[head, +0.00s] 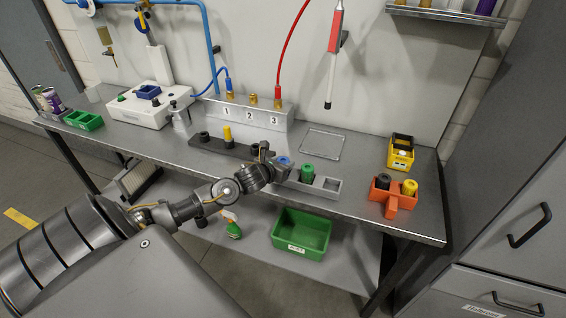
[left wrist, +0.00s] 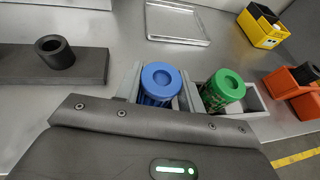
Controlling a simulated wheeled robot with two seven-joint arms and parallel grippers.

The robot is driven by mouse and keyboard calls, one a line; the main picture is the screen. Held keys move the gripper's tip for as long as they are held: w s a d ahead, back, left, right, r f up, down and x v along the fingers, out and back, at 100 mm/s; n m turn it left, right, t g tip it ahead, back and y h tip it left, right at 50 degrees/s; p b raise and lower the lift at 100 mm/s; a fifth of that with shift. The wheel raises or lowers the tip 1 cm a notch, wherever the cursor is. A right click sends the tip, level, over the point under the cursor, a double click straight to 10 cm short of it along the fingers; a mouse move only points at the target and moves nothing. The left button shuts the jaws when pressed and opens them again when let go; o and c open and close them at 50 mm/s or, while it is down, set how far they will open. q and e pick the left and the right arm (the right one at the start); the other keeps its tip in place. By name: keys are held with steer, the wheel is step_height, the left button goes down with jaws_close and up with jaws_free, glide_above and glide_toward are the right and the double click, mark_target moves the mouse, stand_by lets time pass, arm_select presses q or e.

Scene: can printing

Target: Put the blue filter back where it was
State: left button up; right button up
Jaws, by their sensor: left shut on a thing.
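The blue filter (head: 284,160) is a short cylinder with a round blue top at the left end of the grey holder (head: 325,183). In the left wrist view the blue filter (left wrist: 160,82) stands upright between my fingers. My left gripper (head: 275,166) is shut on it. Its lower part is hidden, so I cannot tell whether it is fully seated in the holder. A green filter (head: 307,172) stands in the holder just to the right, and it also shows in the left wrist view (left wrist: 224,88). The holder's right slot is empty. My right gripper is not in view.
A dark rack (head: 223,145) with black and yellow filters stands to the left. A green crate (head: 302,234) is on the lower shelf.

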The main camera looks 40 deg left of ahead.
arm_select(q)
steer(key=shift+f, duration=0.2)
steer(key=o, duration=1.1)
steer(key=shift+c, duration=0.2)
steer(key=shift+r, duration=0.15)
steer(key=shift+s+r, duration=0.1)
steer(key=shift+s, duration=0.05)
steer(key=b+v, duration=0.3)
steer(key=v, duration=0.8)
steer(key=shift+s, duration=0.35)
